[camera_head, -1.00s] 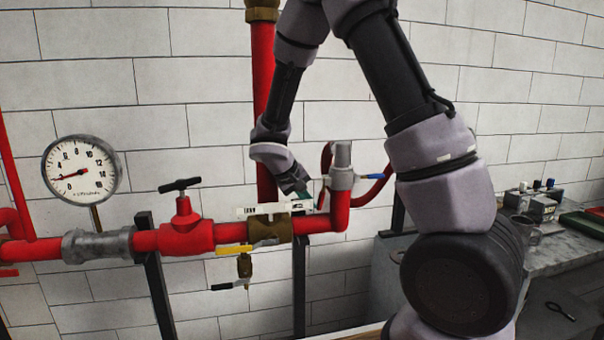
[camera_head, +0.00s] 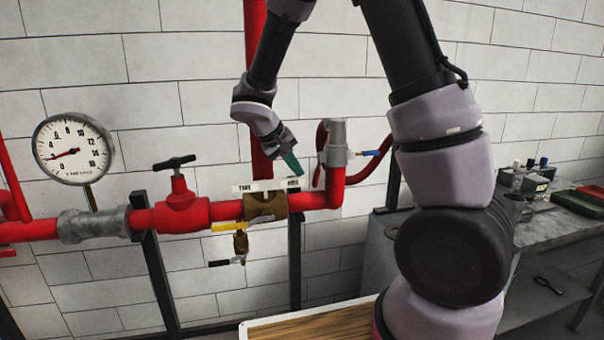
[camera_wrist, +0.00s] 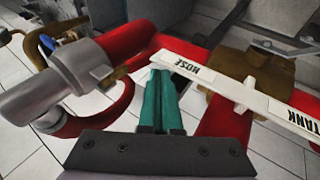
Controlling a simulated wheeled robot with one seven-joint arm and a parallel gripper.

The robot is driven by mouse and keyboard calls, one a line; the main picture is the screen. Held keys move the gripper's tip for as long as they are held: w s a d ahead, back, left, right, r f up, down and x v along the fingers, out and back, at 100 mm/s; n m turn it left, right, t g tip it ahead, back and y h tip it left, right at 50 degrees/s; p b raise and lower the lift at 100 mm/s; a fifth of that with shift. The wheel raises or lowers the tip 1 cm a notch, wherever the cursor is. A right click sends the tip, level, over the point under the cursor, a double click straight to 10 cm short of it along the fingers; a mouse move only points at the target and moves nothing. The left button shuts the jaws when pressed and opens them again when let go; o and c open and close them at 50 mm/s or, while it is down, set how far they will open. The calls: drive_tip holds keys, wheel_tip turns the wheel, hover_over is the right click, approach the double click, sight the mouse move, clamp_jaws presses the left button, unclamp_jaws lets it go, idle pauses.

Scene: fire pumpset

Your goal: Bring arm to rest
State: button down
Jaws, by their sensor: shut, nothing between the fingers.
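My gripper (camera_head: 292,161) is in front of the red pipework, just above the pipe and left of the grey vertical fitting (camera_head: 337,145). Its green fingers (camera_wrist: 162,100) are together in the wrist view, with nothing between them. The fingers point down and to the right in the head view. A white label plate (camera_wrist: 242,92) reading HOSE and TANK lies close to the fingers in the wrist view, apart from them as far as I can tell. My arm is raised and bent, reaching across the right half of the head view.
The red pipe carries a red valve (camera_head: 181,208) with a black handle, a brass valve (camera_head: 265,206) with a yellow lever, and a pressure gauge (camera_head: 72,149). A workbench (camera_head: 560,226) with boxes and trays stands at the right. A wooden board (camera_head: 315,328) shows at the bottom.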

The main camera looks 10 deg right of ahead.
drive_tip(key=v, duration=0.5)
drive_tip(key=s+d+r+m+t+y, duration=0.2)
drive_tip(key=s+d+r+y, duration=0.2)
drive_tip(key=s+r, duration=0.4)
drive_tip(key=s+d+r+m+t+y, duration=0.1)
drive_tip(key=s+d+r+m+y, duration=0.2)
drive_tip(key=s+r, duration=0.4)
drive_tip(key=s+d+y, duration=0.1)
drive_tip(key=s+d, duration=0.1)
drive_tip(key=s, duration=0.2)
drive_tip(key=shift+s+r+t, duration=0.4)
